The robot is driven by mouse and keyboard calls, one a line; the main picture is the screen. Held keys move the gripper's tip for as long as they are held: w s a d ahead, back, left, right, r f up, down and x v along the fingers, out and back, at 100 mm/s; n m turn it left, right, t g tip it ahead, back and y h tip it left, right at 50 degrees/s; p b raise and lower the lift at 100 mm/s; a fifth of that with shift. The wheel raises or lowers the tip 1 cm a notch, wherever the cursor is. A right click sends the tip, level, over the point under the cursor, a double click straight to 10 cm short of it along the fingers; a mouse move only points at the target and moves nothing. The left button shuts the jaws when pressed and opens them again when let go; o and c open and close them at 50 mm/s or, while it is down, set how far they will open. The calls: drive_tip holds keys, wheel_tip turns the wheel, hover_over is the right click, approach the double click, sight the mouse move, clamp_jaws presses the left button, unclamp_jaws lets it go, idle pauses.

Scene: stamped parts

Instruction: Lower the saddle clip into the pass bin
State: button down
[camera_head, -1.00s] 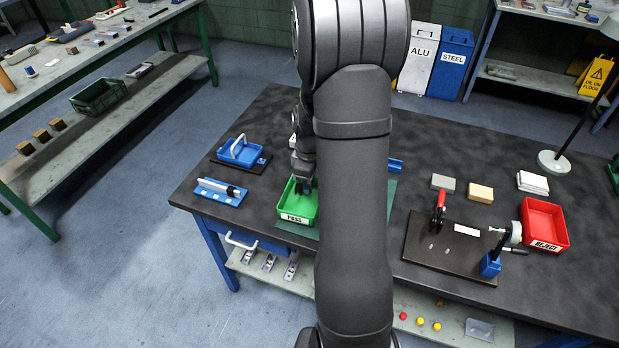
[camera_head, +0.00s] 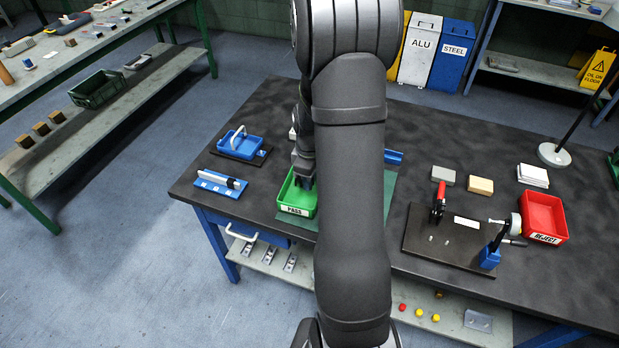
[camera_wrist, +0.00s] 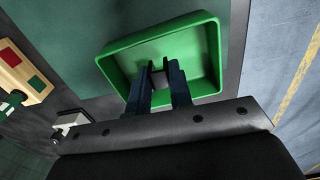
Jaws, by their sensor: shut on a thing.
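The pass bin (camera_head: 285,200) is a green open tray with a white PASS label, near the front left of the dark table. My gripper (camera_head: 303,184) is over the bin in the head view, partly hidden by my arm. In the wrist view my gripper (camera_wrist: 160,75) points into the green bin (camera_wrist: 207,55), its fingers shut on a small dark grey piece, the saddle clip (camera_wrist: 158,81). The clip is largely hidden between the fingers. Whether it touches the bin floor cannot be told. The bin floor around it looks empty.
A blue tray with a handle (camera_head: 240,145) and a blue rack (camera_head: 220,184) stand left of the bin. A fixture board (camera_head: 455,250) and the red REJECT bin (camera_head: 543,218) are to the right.

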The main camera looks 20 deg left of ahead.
drive_tip(key=shift+f, duration=2.5)
idle(0.8)
drive_tip(key=c, duration=1.2)
unclamp_jaws()
drive_tip(key=shift+r, duration=0.15)
wheel_tip(320, 180, up, 17)
